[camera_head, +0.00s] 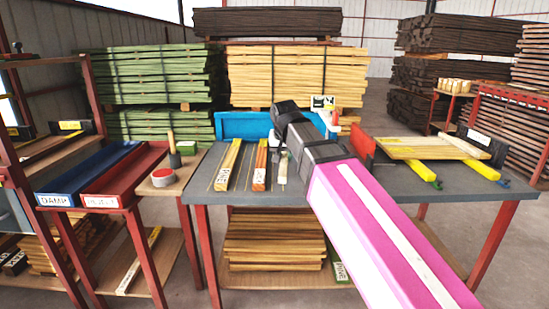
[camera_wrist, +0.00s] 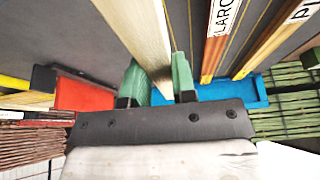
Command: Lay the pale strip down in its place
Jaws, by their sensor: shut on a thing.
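A pale strip (camera_wrist: 140,25) sits between the green fingers of my gripper (camera_wrist: 158,68), which is shut on it. In the head view its near end (camera_head: 283,168) shows beside my dark wrist, over the grey table (camera_head: 200,196); my fingers are hidden there. I cannot tell whether it touches the tabletop. To its left lie an orange strip (camera_head: 260,165) and a yellow strip (camera_head: 229,165), both with white labels. The orange one's label begins "LARC" in the wrist view (camera_wrist: 222,30).
A blue tray (camera_head: 250,122) stands at the table's back edge. On the right are a red panel (camera_head: 362,148), pale boards (camera_head: 425,148) and yellow clamp bars (camera_head: 422,171). Blue and red troughs (camera_head: 122,176) stand on the left. My arm covers the table's middle right.

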